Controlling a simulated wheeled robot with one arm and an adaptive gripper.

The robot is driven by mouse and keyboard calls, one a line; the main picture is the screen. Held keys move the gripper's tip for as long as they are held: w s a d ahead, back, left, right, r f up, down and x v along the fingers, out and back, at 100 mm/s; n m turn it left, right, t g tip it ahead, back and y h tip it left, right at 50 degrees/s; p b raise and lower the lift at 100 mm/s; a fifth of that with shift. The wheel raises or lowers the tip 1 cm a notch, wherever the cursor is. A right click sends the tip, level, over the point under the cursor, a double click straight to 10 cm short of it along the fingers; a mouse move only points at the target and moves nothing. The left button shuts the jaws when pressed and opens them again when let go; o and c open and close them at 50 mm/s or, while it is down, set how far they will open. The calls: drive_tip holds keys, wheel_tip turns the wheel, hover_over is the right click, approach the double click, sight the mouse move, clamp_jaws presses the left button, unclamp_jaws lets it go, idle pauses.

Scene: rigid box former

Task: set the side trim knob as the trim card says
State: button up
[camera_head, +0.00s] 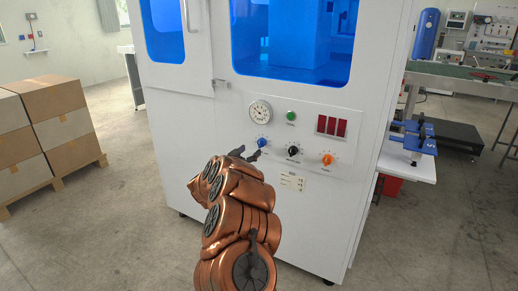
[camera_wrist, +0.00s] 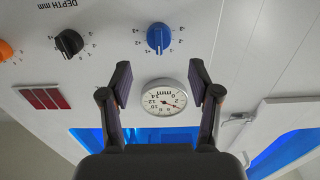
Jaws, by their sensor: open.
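The panel on the white machine carries a blue knob (camera_head: 263,143), a black knob (camera_head: 293,151) and an orange knob (camera_head: 327,159). The wrist view is upside down and shows the blue knob (camera_wrist: 158,38) with small signed numbers around it. The black knob (camera_wrist: 69,43) has "DEPTH mm" by it. I cannot read which knob is labelled side trim. A small printed card (camera_head: 291,181) is below the knobs, too small to read. My gripper (camera_head: 246,153) is open and empty. In the wrist view its fingertips (camera_wrist: 160,78) are spread, with the blue knob beyond them, apparently untouched.
A round gauge (camera_head: 260,112), a green button (camera_head: 291,116) and a red display (camera_head: 331,126) sit above the knobs. A door handle (camera_wrist: 238,118) is near the gripper in the wrist view. Stacked boxes (camera_head: 50,135) stand left; the floor between is clear.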

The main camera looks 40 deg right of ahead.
sight(260, 145)
drive_tip(key=shift+x, duration=3.9)
drive_tip(key=c, duration=1.1)
drive_tip(key=shift+c, duration=0.2)
drive_tip(key=shift+s, duration=0.1)
drive_tip(key=m+b, duration=0.2)
drive_tip(key=m, duration=0.1)
drive_tip(key=shift+f+m, duration=0.1)
drive_tip(key=shift+m, duration=0.2)
drive_tip(key=shift+m+b, duration=1.1)
drive_tip(key=shift+m, duration=0.5)
